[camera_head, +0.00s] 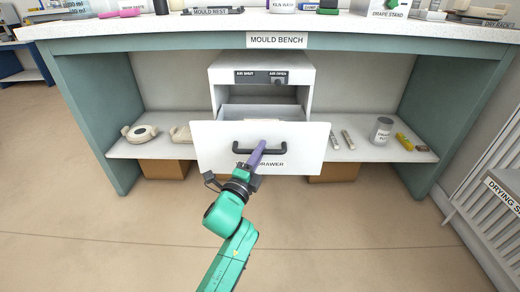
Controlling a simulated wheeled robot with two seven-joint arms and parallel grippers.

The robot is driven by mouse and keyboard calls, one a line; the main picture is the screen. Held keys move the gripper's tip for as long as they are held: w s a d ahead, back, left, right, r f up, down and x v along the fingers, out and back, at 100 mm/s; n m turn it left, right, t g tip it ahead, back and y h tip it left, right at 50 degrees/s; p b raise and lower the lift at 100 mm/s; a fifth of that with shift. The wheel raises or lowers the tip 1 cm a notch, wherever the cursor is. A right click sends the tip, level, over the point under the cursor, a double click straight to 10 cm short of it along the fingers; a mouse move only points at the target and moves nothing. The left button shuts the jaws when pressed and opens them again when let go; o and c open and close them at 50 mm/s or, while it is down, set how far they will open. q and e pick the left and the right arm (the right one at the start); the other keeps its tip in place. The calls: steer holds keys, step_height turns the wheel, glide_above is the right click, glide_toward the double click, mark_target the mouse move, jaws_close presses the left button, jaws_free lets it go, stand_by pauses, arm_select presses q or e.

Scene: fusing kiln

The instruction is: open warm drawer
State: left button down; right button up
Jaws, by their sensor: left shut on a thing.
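The warm drawer (310,147) has a white front with a partly covered label ending in "DRAWER". It stands pulled out of a white cabinet (305,90) under the bench, and its grey inside shows above the front edge. A dark bar handle (240,151) runs across the front. My left gripper (260,150) reaches up from below with purple, narrow fingers at the middle of the handle. It is shut on the handle, and the fingers cover part of the bar and label. My right gripper is not in view.
The mould bench (276,41) has a cluttered top. Its lower shelf (357,150) holds round moulds (139,133) at left, and a can (381,130) and small tools at right. A drying rack (500,190) stands at far right. The floor in front is clear.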

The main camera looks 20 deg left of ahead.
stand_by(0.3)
arm_select(q)
steer(key=c, duration=0.8)
jaws_free()
steer(key=shift+s, duration=0.15)
steer(key=p+v, duration=0.1)
steer(key=v, duration=1.3)
steer(key=shift+s+p, duration=0.2)
steer(key=shift+p, duration=0.2)
steer(key=shift+d+f, duration=0.1)
